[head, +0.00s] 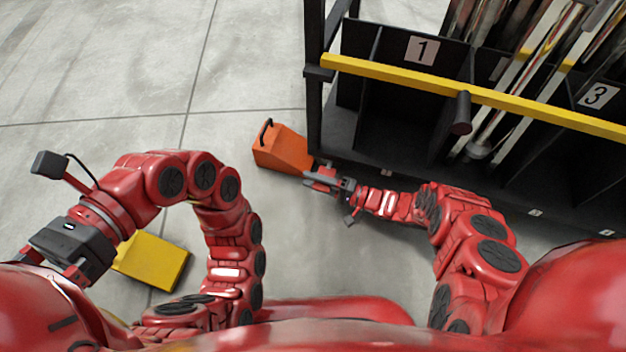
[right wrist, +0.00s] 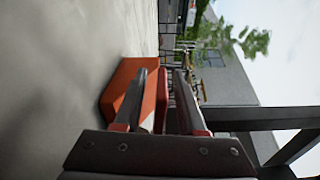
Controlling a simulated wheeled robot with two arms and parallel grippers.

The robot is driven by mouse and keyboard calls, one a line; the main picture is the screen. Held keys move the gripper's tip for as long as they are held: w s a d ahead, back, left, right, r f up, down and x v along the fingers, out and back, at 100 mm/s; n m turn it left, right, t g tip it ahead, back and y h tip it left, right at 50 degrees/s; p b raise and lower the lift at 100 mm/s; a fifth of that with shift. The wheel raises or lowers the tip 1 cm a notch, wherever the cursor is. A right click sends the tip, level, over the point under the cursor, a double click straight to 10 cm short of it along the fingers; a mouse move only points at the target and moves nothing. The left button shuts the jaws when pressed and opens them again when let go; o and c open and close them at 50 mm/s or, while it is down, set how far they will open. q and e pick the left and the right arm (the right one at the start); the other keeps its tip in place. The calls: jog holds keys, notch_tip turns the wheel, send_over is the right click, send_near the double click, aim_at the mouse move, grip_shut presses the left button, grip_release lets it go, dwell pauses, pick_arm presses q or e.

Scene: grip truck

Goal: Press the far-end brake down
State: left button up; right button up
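The grip truck (head: 400,72) stands at the upper right, a dark cart with numbered compartments and a yellow rail. I cannot clearly make out its far-end brake; it may be hidden at the cart's lower corner. My right gripper (head: 318,180) is low beside that corner, just right of an orange wedge-shaped block (head: 279,147). In the right wrist view its two fingers (right wrist: 162,95) are apart, with the orange block (right wrist: 122,85) beyond and to their left. Contact cannot be told. My left gripper (head: 52,268) is at the lower left, fingers apart and empty, far from the cart.
A yellow block (head: 152,262) lies on the floor under my left arm. The cart's dark corner post (head: 313,105) rises close to my right gripper. The grey concrete floor (head: 110,80) is clear at the upper left.

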grip_shut()
dwell(1.3)
